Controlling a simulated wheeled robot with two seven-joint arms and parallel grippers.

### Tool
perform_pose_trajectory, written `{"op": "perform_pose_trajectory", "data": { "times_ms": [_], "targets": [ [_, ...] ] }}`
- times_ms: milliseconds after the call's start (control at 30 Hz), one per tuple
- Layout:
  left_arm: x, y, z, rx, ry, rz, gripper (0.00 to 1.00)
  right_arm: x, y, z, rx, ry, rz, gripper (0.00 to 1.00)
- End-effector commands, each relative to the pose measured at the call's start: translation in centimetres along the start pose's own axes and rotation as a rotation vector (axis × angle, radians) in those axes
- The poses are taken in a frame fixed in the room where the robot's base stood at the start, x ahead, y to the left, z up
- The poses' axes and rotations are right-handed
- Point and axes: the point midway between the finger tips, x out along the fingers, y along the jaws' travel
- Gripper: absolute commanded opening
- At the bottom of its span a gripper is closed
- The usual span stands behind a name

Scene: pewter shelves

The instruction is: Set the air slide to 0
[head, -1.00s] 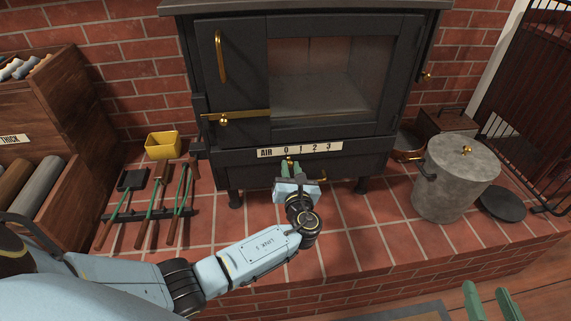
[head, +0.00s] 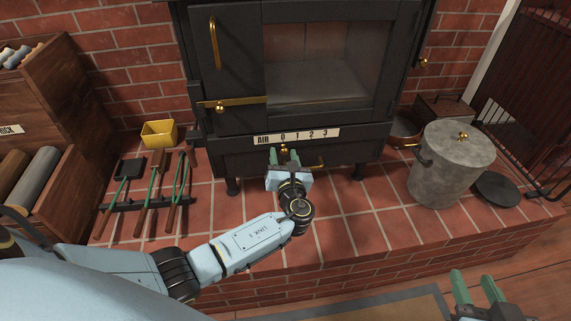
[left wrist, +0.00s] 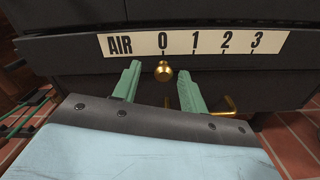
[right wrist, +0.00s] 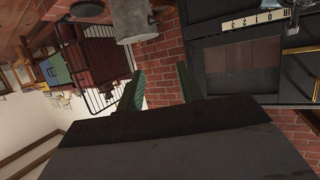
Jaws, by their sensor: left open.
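The air slide's brass knob (left wrist: 163,70) stands directly under the 0 on the white AIR scale (left wrist: 190,43), below the stove door. In the head view the knob (head: 284,150) also lines up with the 0. My left gripper (head: 284,157) is open. In the left wrist view its green fingers (left wrist: 157,78) stand apart on either side of the knob, with visible gaps, and do not hold it. My right gripper (head: 474,280) is open and empty, low at the right, away from the stove. It also shows in the right wrist view (right wrist: 160,85).
A bent brass handle (left wrist: 230,106) sits right of the knob, close to the right finger. On the brick hearth are fire tools (head: 150,195), a yellow box (head: 159,133) and a lidded metal bucket (head: 450,170). The hearth before the stove is mostly clear.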

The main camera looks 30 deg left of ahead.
Motion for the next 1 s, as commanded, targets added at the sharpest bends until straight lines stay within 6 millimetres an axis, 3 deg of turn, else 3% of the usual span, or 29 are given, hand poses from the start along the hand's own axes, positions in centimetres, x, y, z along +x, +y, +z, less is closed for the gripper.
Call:
{"op": "perform_pose_trajectory", "data": {
  "times_ms": [167,367,700,933,1000],
  "targets": [
    [-1.1,0.0,0.0,0.001,0.002,-0.002,0.43,-0.4,0.3,1.5,0.000,-0.099,0.008,0.36],
    [-3.3,0.0,0.1,0.000,0.002,-0.002,0.43,-1.6,1.0,4.8,0.002,-0.303,0.025,0.36],
    [-7.7,0.0,0.1,0.001,0.002,-0.001,0.43,-5.8,2.1,10.2,0.014,-0.672,0.057,0.36],
    [-10.7,0.1,0.1,0.000,0.002,-0.001,0.43,-9.3,2.6,12.8,0.026,-0.894,0.074,0.36],
    [-11.6,0.1,0.0,0.000,0.003,0.000,0.43,-9.2,2.8,13.4,0.024,-0.915,0.077,0.36]
  ]
}}
